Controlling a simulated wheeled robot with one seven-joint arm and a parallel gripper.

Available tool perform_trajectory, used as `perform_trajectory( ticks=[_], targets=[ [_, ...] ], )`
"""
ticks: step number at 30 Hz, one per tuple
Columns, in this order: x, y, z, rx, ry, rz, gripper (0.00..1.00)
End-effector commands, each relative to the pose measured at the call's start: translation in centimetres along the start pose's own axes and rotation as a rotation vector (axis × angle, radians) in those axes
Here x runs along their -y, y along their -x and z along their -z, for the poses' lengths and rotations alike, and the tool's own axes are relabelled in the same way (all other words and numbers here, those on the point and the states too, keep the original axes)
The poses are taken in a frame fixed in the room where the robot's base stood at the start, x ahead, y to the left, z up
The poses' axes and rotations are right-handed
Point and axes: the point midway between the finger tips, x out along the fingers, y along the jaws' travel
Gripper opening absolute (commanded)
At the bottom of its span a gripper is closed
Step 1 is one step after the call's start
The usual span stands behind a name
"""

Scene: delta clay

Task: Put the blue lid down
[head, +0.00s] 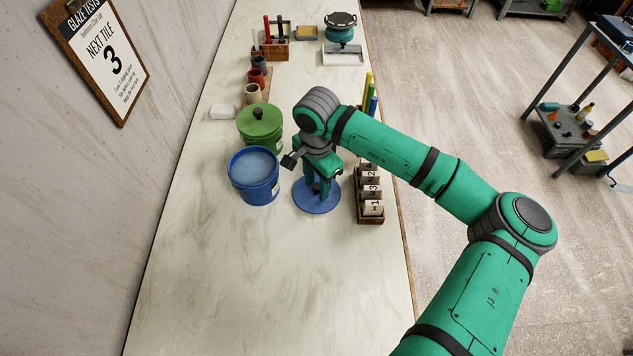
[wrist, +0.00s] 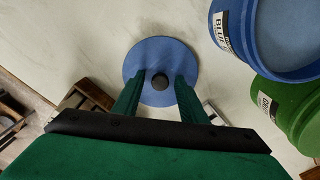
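The blue lid (head: 308,206) looks to lie flat on the pale bench, just right of the open blue bucket (head: 254,178). In the wrist view the lid (wrist: 160,50) shows as a blue disc with a dark round knob (wrist: 160,82) at its middle. My gripper (head: 319,188) is straight above the lid, pointing down. In the wrist view my gripper (wrist: 161,78) has its two green fingers apart, one on each side of the knob, with a visible gap to it on both sides. The bucket's blue contents show, with no lid on it.
A green lidded bucket (head: 260,126) stands behind the blue one. A wooden rack with numbered tiles (head: 370,197) stands close right of the lid, near the bench edge. Small cups (head: 254,93) stand further back. The front of the bench (head: 270,290) is clear.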

Motion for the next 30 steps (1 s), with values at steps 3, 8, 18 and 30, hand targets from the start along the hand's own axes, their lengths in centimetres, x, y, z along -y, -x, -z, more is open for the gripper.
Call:
perform_trajectory(
  ticks=[3,8,18,30],
  targets=[
    [-0.1,0.0,0.1,0.000,-0.002,0.000,0.39],
    [-0.1,0.3,0.1,0.000,-0.003,0.002,0.39],
    [0.1,5.7,0.0,-0.005,0.003,0.001,0.39],
    [0.1,11.7,-0.1,-0.001,0.003,0.001,0.39]
  ],
)
